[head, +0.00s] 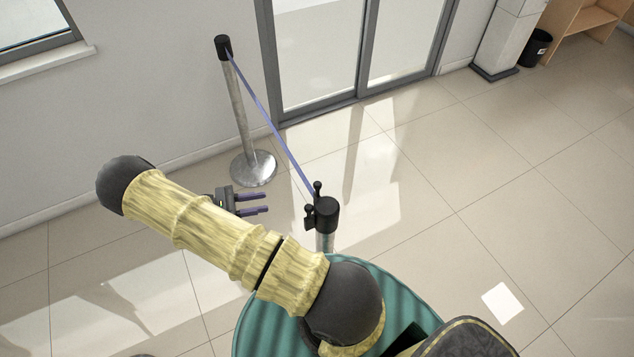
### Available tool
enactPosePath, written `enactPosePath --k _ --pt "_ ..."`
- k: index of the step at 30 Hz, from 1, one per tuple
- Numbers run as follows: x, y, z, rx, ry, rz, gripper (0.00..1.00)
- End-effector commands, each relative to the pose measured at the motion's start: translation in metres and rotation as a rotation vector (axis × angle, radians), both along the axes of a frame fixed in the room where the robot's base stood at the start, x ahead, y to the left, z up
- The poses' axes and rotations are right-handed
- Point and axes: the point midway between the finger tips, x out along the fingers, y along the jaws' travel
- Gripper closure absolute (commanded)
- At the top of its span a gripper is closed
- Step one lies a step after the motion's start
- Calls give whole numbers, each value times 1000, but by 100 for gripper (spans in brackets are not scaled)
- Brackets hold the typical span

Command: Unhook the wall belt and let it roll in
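A purple-blue belt (272,122) is stretched straight from the black head of the far post (238,100) down to the black head of the near post (326,213). The far post stands upright by the wall on a round metal base. Small black knobbed parts (310,215) stick out from the near post's head; how the belt end sits there is too small to tell. My gripper (267,203) is left of the near post's head, its two purple fingers pointing right. The fingers are apart with nothing between them, and a gap separates them from the post.
Glass doors (355,45) in a grey frame are behind the belt. A white pillar (510,40), a black bin (536,47) and a wooden shelf (585,22) stand at the upper right. A small white square (502,303) lies on the tiled floor.

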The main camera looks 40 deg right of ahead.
Motion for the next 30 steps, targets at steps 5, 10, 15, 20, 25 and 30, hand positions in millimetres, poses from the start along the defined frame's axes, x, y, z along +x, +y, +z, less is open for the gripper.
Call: enactPosePath --k 5,10,15,20,25,30 --pt "4 1 -2 -64 49 41 70" --pt "4 1 -3 -65 49 41 70" --pt "4 -1 -2 -64 49 40 70" --pt "-1 -11 0 -64 50 39 70" --pt "-12 -34 2 -64 51 36 70" --pt "-25 -62 2 -64 51 36 70"
